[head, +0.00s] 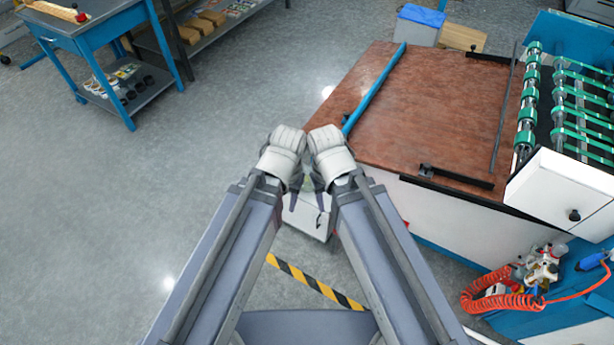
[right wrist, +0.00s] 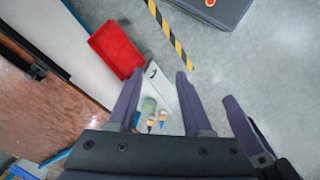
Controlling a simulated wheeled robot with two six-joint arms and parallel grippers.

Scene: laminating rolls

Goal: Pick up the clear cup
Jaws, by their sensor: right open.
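I cannot make out a clear cup in either view. A small grey-green item (right wrist: 149,104) and a few small blue and orange pieces (right wrist: 156,122) show between my right fingers, at a white box; I cannot tell what they are. My right gripper (right wrist: 158,76) is open and empty, pointing down. In the head view my right gripper (head: 318,188) hangs beside my left gripper (head: 294,194), both over the white box (head: 308,218) on the floor. The left fingers are mostly hidden by the wrist.
A brown-topped machine table (head: 430,110) with green rollers (head: 528,95) stands to the right. A blue trolley (head: 95,30) is at the upper left. A red bin (right wrist: 116,50) shows in the wrist view. Yellow-black tape (head: 315,283) crosses the floor. The floor at left is clear.

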